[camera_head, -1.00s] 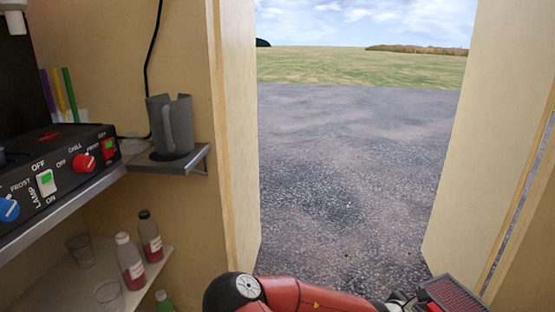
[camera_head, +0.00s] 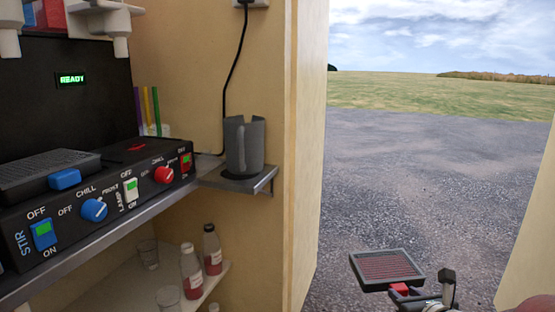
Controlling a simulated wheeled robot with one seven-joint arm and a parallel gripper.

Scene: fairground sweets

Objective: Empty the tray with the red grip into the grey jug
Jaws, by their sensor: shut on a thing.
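The tray with the red grip (camera_head: 386,265) is a dark, shallow, slatted drip tray at the lower right, held out over the doorway. My gripper (camera_head: 425,295) is shut on its red grip (camera_head: 400,289); part of the gripper is cut off by the bottom edge. The tray looks roughly level, and I cannot tell whether liquid is in it. The grey jug (camera_head: 244,146) stands upright on a small metal shelf (camera_head: 262,183) on the left wall, with its handle towards me. Its inside is hidden. The tray is well apart from the jug, to its lower right.
A black machine (camera_head: 110,197) with switches and knobs stands on a metal counter at left, its display reading READY. Another tray, with a blue grip (camera_head: 65,179), sits on it. Bottles (camera_head: 212,250) and cups stand on a low shelf. A door panel (camera_head: 308,150) edges the opening.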

